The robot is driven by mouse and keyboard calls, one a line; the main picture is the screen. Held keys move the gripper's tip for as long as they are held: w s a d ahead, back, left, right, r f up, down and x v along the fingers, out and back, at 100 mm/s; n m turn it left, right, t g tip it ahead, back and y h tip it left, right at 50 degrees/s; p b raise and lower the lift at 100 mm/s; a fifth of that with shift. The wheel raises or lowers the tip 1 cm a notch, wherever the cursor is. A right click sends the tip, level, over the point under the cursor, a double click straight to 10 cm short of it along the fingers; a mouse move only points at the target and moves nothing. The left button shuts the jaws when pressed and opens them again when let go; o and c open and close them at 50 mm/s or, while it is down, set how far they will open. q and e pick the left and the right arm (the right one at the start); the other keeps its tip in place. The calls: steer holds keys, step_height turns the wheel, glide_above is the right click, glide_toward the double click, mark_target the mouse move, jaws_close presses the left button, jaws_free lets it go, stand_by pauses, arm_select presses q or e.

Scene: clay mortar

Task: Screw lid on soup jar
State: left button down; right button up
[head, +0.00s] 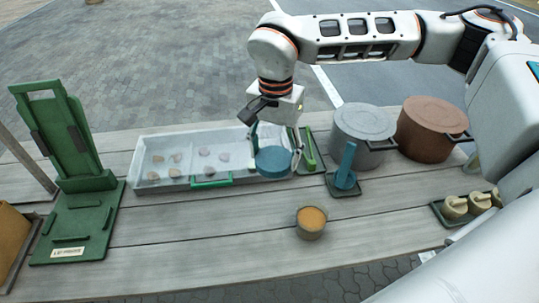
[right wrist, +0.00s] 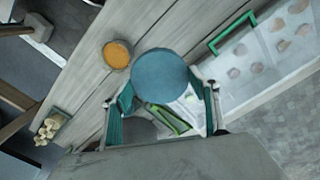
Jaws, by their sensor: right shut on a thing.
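The soup jar (head: 311,222) stands open and upright on the wooden table, with orange soup at its top. It also shows in the right wrist view (right wrist: 117,54). The lid is a round blue disc (head: 273,161), held in the air by my right gripper (head: 275,150) to the upper left of the jar in the head view. In the right wrist view the lid (right wrist: 160,75) sits between the gripper's teal fingers, apart from the jar. My right gripper is shut on the lid. My left gripper is not in view.
A clear tray (head: 160,183) with several small pieces lies behind the lid. A green stand (head: 75,215) is at the left. A grey pot (head: 362,135) and a brown pot (head: 430,128) stand at the back right, near a blue upright tool (head: 346,168). Small cream items (head: 455,207) sit at the right. The table left of the jar is clear.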

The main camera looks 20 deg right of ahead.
steer(key=n, duration=0.2)
steer(key=d+n, duration=0.1)
steer(key=n, duration=0.2)
steer(key=shift+w+d+f+n, duration=0.15)
steer(key=shift+w+d+n, duration=0.2)
steer(key=shift+d+n, duration=0.05)
steer(key=n, duration=0.1)
steer(key=d+n, duration=0.1)
steer(key=n, duration=0.1)
steer(key=shift+w+n, duration=0.15)
steer(key=shift+n, duration=0.15)
